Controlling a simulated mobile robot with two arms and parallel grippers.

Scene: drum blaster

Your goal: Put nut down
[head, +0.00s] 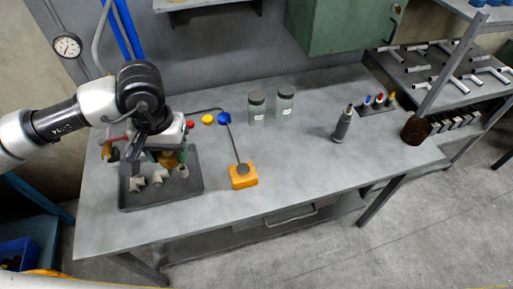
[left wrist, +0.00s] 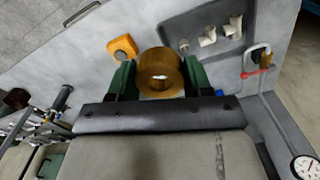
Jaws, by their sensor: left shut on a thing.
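The nut (left wrist: 160,72) is a thick brass-coloured ring with a round hole. In the left wrist view it sits between the green fingers of my left gripper (left wrist: 158,78), which is shut on it. In the head view my left gripper (head: 168,157) is over the back part of the dark grey tray (head: 190,192), and the arm mostly hides the nut. The nut's height above the surface is hard to tell. My right gripper is not in view.
Several pale pipe fittings (head: 158,178) lie in the tray. An orange block (head: 243,176) with a dark rod stands right of it. Red, yellow (head: 208,119) and blue round pieces lie behind. Two jars (head: 256,107) stand further back. The table's front middle is clear.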

